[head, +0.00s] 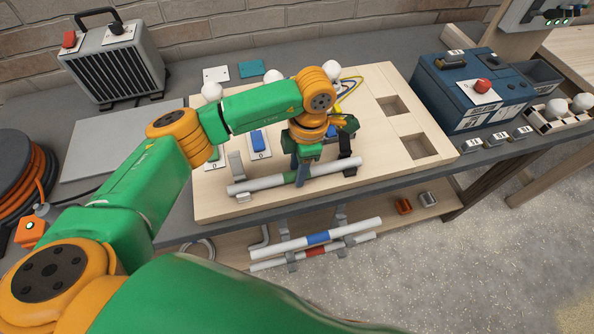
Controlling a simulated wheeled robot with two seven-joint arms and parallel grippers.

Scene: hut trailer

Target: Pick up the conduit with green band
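The conduit with green band (258,184) is a pale grey tube lying slightly tilted across the front of the wooden board; its green band (290,177) is near its middle, partly hidden. My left gripper (301,172) points down at the conduit, with dark fingers right at or beside the band. The hand covers part of the fingers, so I cannot tell whether they are closed on the tube. My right gripper is not in view.
Below the bench edge, a conduit with blue band (318,238) and one with red band (345,243) rest on brackets. Switch plates (258,142) and white bulbs (331,72) are on the board (432,168). A blue battery box (470,90) stands right, a grey heater (115,65) left.

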